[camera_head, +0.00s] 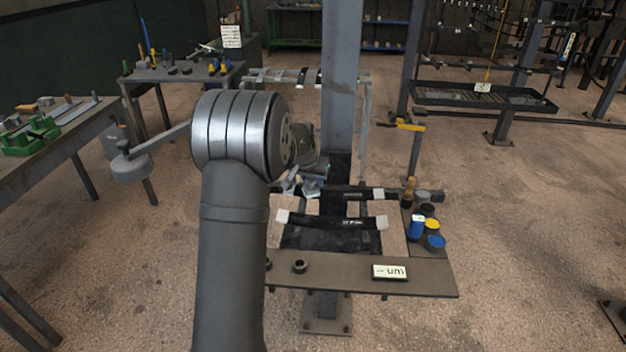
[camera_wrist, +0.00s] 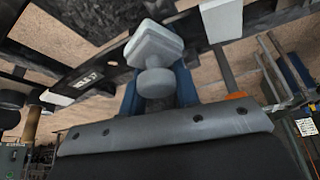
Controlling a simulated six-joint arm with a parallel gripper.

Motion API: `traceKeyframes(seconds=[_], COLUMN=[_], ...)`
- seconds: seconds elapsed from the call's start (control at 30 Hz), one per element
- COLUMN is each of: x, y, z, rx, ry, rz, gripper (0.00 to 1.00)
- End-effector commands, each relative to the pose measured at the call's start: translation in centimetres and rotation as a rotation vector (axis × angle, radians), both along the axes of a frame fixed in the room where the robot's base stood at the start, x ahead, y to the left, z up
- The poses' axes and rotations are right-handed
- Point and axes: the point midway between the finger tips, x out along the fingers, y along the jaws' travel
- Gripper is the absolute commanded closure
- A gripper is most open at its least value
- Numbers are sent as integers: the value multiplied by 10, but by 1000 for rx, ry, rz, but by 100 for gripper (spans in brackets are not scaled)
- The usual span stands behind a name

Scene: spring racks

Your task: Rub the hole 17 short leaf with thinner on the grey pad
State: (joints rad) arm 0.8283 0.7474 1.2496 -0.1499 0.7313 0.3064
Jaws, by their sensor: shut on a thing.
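My gripper (camera_head: 312,184) is at the rack behind the post's near side. In the wrist view its blue fingers (camera_wrist: 130,97) are shut on the round knob of the grey pad (camera_wrist: 155,45). The pad is close to a dark leaf (camera_wrist: 108,72) with a white label that seems to end in 17; whether they touch is unclear. In the head view, a short black leaf (camera_head: 335,222) with pale ends lies in front. Another dark leaf (camera_head: 352,194) with a pale right end lies behind it, partly hidden by my gripper. Which is hole 17 is unreadable there.
A side shelf at right holds a blue can (camera_head: 417,228), a yellow-topped pot (camera_head: 432,225), a blue-topped pot (camera_head: 435,242) and a wooden-handled tool (camera_head: 409,190). The front ledge (camera_head: 340,276) carries a small sign (camera_head: 389,271).

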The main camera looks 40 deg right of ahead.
Motion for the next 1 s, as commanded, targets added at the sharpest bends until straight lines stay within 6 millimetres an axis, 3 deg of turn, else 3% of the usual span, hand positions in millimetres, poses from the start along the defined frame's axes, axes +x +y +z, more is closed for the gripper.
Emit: traceKeyframes(seconds=[0.53,1.0], x=[14,11], y=[-14,-11], z=[-1,-1], rx=[2,2], ry=[1,1], rz=[0,0], gripper=[94,94])
